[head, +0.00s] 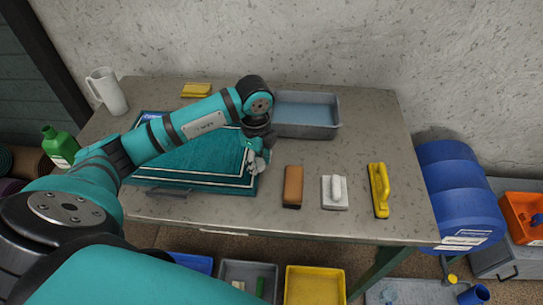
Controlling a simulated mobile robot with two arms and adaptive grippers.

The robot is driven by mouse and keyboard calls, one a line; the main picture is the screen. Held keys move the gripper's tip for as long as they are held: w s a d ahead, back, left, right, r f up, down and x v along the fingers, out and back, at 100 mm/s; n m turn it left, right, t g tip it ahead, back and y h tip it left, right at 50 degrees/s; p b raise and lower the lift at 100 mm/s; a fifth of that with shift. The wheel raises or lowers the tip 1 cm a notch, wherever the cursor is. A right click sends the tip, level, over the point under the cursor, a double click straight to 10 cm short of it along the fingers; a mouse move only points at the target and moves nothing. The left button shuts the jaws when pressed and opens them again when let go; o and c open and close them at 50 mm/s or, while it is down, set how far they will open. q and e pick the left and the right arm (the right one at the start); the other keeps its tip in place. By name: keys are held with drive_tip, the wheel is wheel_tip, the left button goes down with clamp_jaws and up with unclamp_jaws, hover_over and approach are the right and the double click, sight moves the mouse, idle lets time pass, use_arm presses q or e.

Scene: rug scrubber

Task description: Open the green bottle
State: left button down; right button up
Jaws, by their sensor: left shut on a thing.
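The green bottle (60,147) stands at the left, by the table's left edge, with a pale label low on its side. My left arm passes close in front of it, and its lower part is partly hidden. I cannot tell whether a cap is on its top. My left gripper (257,162) is far to the right of the bottle, over the right edge of the teal rug (200,160). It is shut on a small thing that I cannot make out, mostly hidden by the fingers. My right gripper is not in view.
On the table (370,125) are a grey tray of water (306,130), a brown brush (293,187), a white scrubber (334,192), a yellow-handled brush (379,190), a yellow sponge (196,90) and a white jug (107,92). The table's right back part is clear.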

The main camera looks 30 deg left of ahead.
sight(273, 169)
use_arm(q)
drive_tip(key=w, duration=0.1)
drive_tip(key=w+d, duration=0.2)
drive_tip(key=w, duration=0.1)
drive_tip(key=shift+f+p, duration=0.15)
drive_tip(key=shift+p, duration=0.2)
drive_tip(key=shift+w+f, duration=0.15)
wheel_tip(273, 169, down, 2)
drive_tip(key=shift+f+p, duration=0.1)
drive_tip(key=shift+p, duration=0.45)
drive_tip(key=shift+f, duration=0.6)
drive_tip(key=c, duration=0.9)
unclamp_jaws()
drive_tip(key=shift+f, duration=0.15)
